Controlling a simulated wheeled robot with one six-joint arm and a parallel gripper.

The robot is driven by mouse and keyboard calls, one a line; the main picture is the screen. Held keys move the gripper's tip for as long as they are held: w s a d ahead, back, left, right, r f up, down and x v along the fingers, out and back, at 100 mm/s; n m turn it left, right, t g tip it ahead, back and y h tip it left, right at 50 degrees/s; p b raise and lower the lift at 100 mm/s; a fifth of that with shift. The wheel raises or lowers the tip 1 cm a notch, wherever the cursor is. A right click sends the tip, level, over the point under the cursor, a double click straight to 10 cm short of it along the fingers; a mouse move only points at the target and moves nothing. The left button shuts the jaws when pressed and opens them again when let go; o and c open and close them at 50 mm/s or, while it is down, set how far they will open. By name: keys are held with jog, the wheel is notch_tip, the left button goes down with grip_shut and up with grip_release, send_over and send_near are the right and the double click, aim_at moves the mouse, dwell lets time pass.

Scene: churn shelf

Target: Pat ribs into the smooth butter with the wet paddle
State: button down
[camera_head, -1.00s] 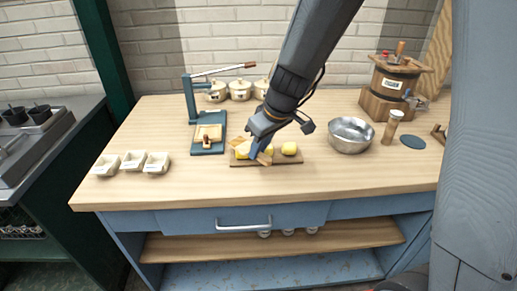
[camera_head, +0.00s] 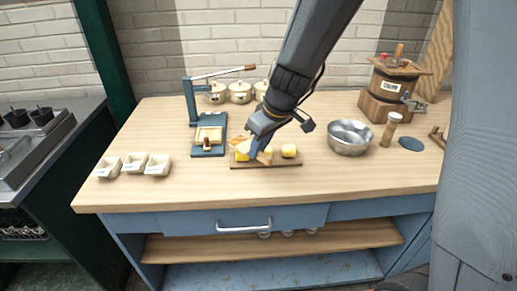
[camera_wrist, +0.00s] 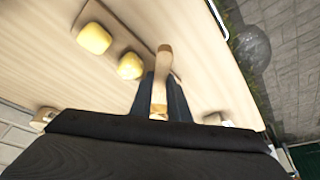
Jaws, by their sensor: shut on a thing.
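My gripper (camera_head: 257,147) is over the left part of a wooden board (camera_head: 290,164), its fingers closed on a wooden paddle (camera_wrist: 161,70), seen narrow between them in the wrist view. A yellow butter lump (camera_head: 289,151) sits on the board right of my gripper. Another butter lump (camera_head: 241,155) shows at the left, partly hidden by my gripper and the paddle. The wrist view shows two butter lumps, one farther off (camera_wrist: 94,38) and one near the fingers (camera_wrist: 131,66). Ribs on them are too small to make out, and I cannot tell whether the paddle touches butter.
A metal bowl (camera_head: 350,138) stands right of the board, with a wooden shaker (camera_head: 391,127) beyond it. A lever press (camera_head: 207,147) stands at the left, near several small white dishes (camera_head: 134,163). Lidded pots (camera_head: 240,92) and a wooden churn (camera_head: 388,92) stand behind. The front counter is clear.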

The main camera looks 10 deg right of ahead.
jog(key=shift+r+p, duration=1.9)
jog(key=shift+r, duration=0.9)
jog(key=shift+f, duration=0.15)
notch_tip(320, 180, down, 5)
jog(key=b, duration=0.4)
jog(key=shift+w+r+b, duration=0.1)
jog(key=shift+r+b, duration=0.1)
jog(key=shift+b, duration=0.2)
jog(key=shift+f, duration=0.25)
jog(key=shift+f+b, duration=0.95)
jog(key=shift+b, duration=0.4)
dwell(0.3)
jog(key=shift+r, duration=0.1)
jog(key=shift+r+p, duration=2.65)
jog(key=shift+r, duration=0.9)
